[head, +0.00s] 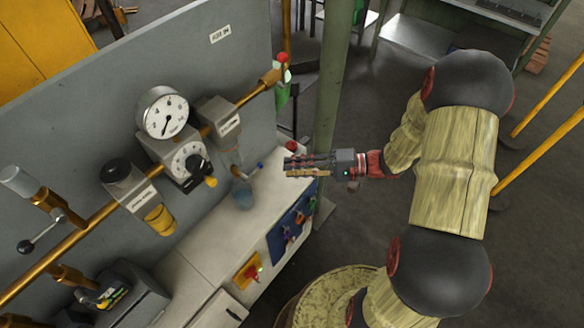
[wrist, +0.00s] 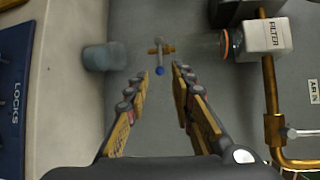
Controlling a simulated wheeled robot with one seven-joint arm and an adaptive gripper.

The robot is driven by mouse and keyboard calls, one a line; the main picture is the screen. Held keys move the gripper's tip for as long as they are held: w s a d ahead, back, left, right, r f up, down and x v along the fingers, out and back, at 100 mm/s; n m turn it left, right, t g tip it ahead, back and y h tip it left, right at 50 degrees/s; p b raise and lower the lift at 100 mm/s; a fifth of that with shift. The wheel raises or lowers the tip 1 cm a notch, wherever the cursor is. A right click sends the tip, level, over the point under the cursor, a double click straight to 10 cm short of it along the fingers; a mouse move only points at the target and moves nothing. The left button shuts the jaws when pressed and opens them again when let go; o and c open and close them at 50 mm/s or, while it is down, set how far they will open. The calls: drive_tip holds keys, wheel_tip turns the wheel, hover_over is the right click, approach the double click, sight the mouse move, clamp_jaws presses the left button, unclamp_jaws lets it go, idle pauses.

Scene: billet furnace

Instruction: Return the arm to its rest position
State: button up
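My gripper (head: 288,166) is at the end of my arm, which reaches in from the right in the head view. It hangs in the air over the right end of the pale bench, in front of the grey panel, pointing left. In the wrist view my gripper (wrist: 162,76) has its two fingers apart with nothing between them.
The grey panel (head: 90,100) carries a brass pipe, a gauge (head: 162,112), a regulator (head: 187,163) and a filter (wrist: 264,36). A blue-grey cup (wrist: 104,57) stands on the bench (head: 205,240). A blue lock board (head: 291,226) is on the bench front. A green post (head: 330,80) rises behind my gripper.

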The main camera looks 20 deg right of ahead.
idle(0.4)
drive_tip(key=s+d+f+m+g+h, duration=0.1)
drive_tip(key=s+d+f+g+h, duration=0.15)
drive_tip(key=s+g+h, duration=0.85)
drive_tip(key=s+d+r+n+t+h, duration=0.2)
drive_tip(key=r+t, duration=0.2)
drive_tip(key=r, duration=0.2)
drive_tip(key=s+d+r+n+t+h, duration=0.1)
drive_tip(key=s+d+r+t+h, duration=0.15)
drive_tip(key=r, duration=0.35)
drive_tip(key=a+r+n+t, duration=0.3)
drive_tip(key=a+r+t, duration=0.1)
drive_tip(key=r, duration=0.5)
drive_tip(key=shift+s+a+r, duration=0.35)
drive_tip(key=shift+s+r, duration=0.05)
drive_tip(key=shift+y, duration=0.25)
drive_tip(key=shift+c, duration=0.3)
